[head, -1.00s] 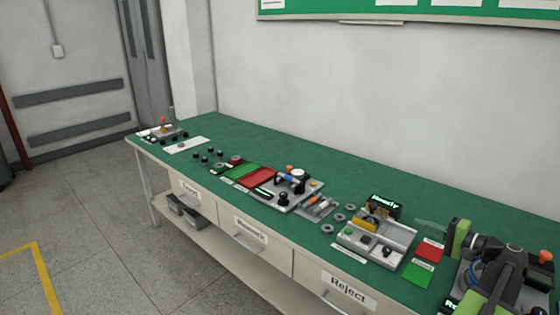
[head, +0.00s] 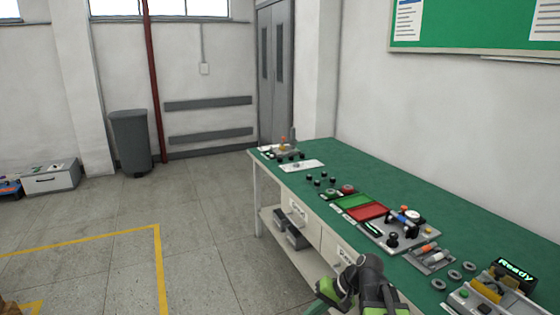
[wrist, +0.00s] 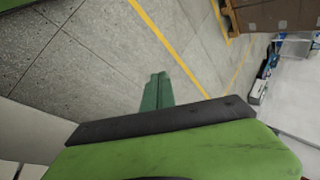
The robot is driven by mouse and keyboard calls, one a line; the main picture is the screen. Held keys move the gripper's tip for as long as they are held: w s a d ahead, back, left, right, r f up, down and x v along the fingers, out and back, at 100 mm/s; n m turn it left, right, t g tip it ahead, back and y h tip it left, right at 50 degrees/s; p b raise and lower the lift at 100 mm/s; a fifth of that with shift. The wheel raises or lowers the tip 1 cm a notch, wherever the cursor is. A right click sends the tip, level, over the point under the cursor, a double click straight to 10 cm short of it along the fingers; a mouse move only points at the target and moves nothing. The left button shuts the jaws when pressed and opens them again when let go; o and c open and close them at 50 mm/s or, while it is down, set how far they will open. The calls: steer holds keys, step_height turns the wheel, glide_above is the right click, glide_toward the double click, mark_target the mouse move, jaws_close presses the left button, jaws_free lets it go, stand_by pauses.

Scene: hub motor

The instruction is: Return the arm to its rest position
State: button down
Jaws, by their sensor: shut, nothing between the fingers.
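My arm (head: 372,285) shows at the bottom of the head view, folded low in front of the green workbench (head: 450,210). My gripper is partly cut off by the lower edge of that view. In the wrist view my gripper (wrist: 157,88) shows its two green fingers together with nothing between them. They point out over the bare grey floor, clear of the bench.
The bench carries a red and green mat (head: 362,207), a grey fixture (head: 400,232), loose rings and a device with a "Ready" display (head: 514,270). Drawers line its front. A grey bin (head: 131,141) stands by the far wall. Open floor with yellow lines lies left.

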steer(key=s+d+f+n+g+h, duration=0.1)
steer(key=s+d+f+n+h, duration=0.1)
steer(key=s+d+f+h, duration=0.4)
step_height(320, 180, up, 14)
steer(key=w+h+p, duration=0.1)
steer(key=p, duration=1.1)
steer(key=shift+w+d+p, duration=0.25)
steer(key=shift+d+p, duration=0.15)
steer(key=shift+d, duration=0.05)
